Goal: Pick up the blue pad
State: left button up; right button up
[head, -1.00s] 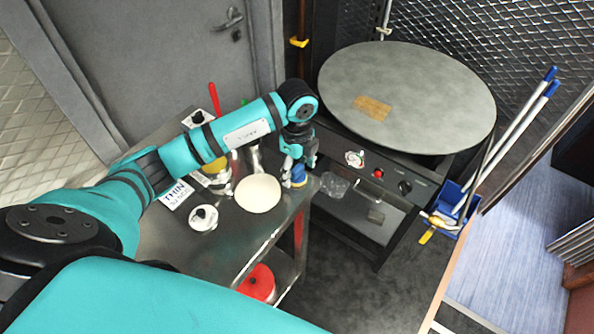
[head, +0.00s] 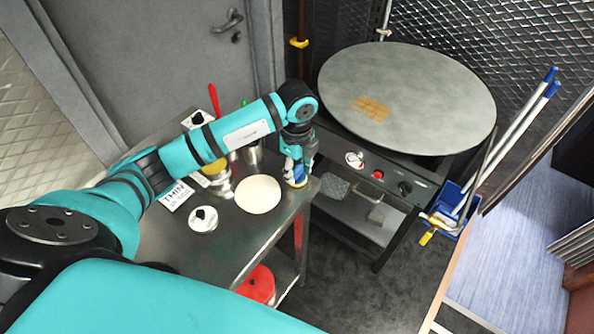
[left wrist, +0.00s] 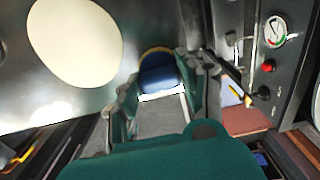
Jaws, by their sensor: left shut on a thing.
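The blue pad (head: 299,181) is at the right corner of the steel cart top, under my left gripper (head: 297,170). In the left wrist view the blue pad (left wrist: 160,80) sits between the fingers of my left gripper, with a tan edge on its far side and a white edge on its near side. My left gripper is shut on it. I cannot tell whether the pad touches the cart top. My right gripper is not in view.
A pale dough disc (head: 258,194) lies just left of the pad on the steel cart (head: 232,240). A white lidded container (head: 203,219), a label card (head: 176,195) and a metal cup (head: 253,157) stand further left. A large round griddle (head: 415,90) is beyond, to the right.

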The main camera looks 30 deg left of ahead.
aim_at(297, 169)
pick_arm(q)
jog(key=shift+r+b, duration=0.35)
jog(key=shift+r, duration=0.25)
notch_tip(297, 169, up, 2)
jog(key=shift+s+d+r+b, duration=0.1)
jog(key=shift+b, duration=0.45)
jog(key=s+d+b, duration=0.1)
jog(key=s+d, duration=0.2)
jog(key=s, duration=0.4)
jog(key=s+d+r+b, duration=0.1)
jog(key=s+d, duration=0.3)
jog(key=s, duration=0.3)
jog(key=shift+r, duration=0.25)
jog(key=o, duration=0.7)
jog(key=c, duration=0.4)
